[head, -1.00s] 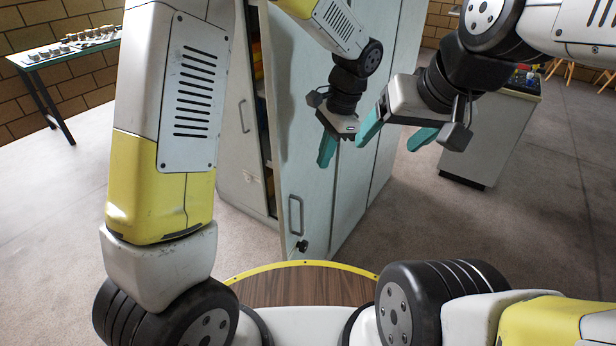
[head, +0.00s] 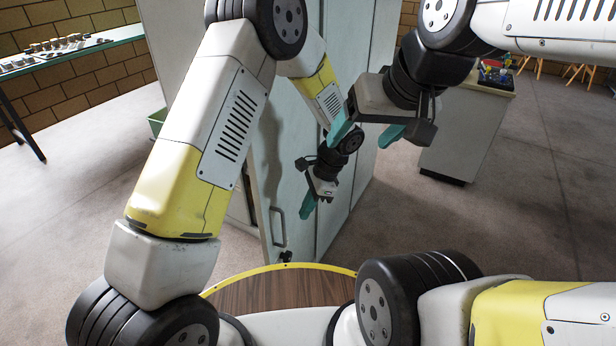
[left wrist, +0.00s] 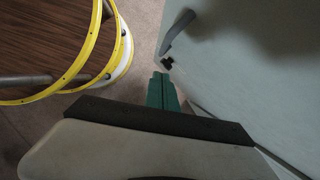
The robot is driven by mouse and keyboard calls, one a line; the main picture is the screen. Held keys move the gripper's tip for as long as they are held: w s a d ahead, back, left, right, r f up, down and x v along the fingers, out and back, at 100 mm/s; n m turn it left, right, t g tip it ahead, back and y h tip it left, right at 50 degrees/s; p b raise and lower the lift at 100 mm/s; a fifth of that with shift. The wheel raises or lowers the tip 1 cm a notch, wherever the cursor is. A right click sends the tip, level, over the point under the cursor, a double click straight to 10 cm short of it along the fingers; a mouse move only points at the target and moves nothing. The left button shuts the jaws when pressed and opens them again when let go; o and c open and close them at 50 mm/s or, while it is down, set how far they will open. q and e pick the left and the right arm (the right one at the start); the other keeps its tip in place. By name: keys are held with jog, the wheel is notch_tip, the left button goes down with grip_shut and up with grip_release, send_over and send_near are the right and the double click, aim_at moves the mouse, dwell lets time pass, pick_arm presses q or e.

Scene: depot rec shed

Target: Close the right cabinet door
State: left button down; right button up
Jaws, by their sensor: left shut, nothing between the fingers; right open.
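The right cabinet door (head: 285,165) is a tall pale grey panel that stands swung out from the cabinet (head: 165,50). Its bar handle (head: 278,226) and a dark lock show low on its face, and the handle shows in the left wrist view (left wrist: 177,32). My left gripper (head: 307,207) is shut and empty, in front of the door's face and right of the handle. Its teal fingers (left wrist: 162,92) look just short of the door; contact cannot be told. My right gripper (head: 364,131) is open and empty, higher and further right. My left arm hides much of the cabinet opening.
A grey counter (head: 465,130) with small items stands to the right. A green-topped table (head: 85,48) with small items stands at far left. A green bin (head: 157,121) sits beside the cabinet. Floor is clear left and right.

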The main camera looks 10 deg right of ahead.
pick_arm(q)
jog(key=shift+s+a+r, duration=0.1)
jog(key=shift+a, duration=0.85)
jog(key=shift+s+a+r, duration=0.1)
jog(key=shift+a, duration=0.8)
jog(key=shift+a, duration=0.1)
